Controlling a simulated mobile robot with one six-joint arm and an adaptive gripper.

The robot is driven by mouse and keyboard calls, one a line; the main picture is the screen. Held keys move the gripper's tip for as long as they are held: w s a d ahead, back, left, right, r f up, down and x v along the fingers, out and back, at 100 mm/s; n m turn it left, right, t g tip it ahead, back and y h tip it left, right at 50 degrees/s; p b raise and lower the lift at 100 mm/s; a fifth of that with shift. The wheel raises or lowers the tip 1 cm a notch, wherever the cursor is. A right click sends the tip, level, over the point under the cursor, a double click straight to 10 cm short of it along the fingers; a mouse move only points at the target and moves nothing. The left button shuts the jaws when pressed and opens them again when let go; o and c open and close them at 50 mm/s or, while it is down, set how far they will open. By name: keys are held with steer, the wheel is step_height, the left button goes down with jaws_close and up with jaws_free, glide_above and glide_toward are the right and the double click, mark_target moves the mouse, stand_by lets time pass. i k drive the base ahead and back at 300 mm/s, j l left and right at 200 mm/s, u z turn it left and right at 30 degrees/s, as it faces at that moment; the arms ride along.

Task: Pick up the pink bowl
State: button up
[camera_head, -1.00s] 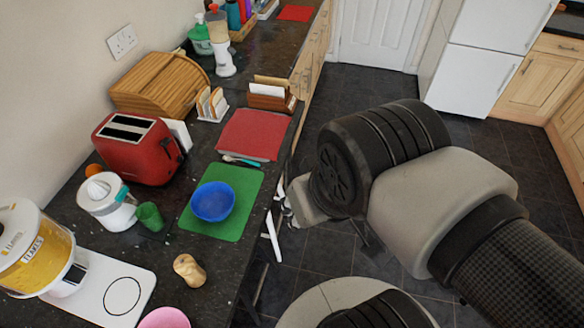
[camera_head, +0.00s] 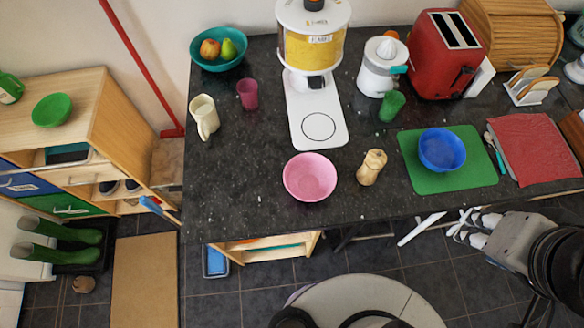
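The pink bowl (camera_head: 310,177) stands upright and looks empty near the front edge of the dark granite worktop (camera_head: 250,200), in the middle of the head view. My gripper (camera_head: 468,226) is at the right, beyond the front edge of the worktop, well to the right of the pink bowl and apart from it. Its pale fingers are small and partly overlap, so I cannot tell whether they are open or shut. I see nothing held in it.
A wooden pepper mill (camera_head: 371,167) stands close right of the bowl. Behind is a cereal dispenser (camera_head: 313,50). A blue bowl (camera_head: 441,149) sits on a green mat (camera_head: 480,172) further right. The worktop left of the pink bowl is clear.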

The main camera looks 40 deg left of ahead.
mark_target(309, 178)
steer(key=j+u, duration=0.15)
steer(key=u, duration=1.3)
steer(key=k+j, duration=0.05)
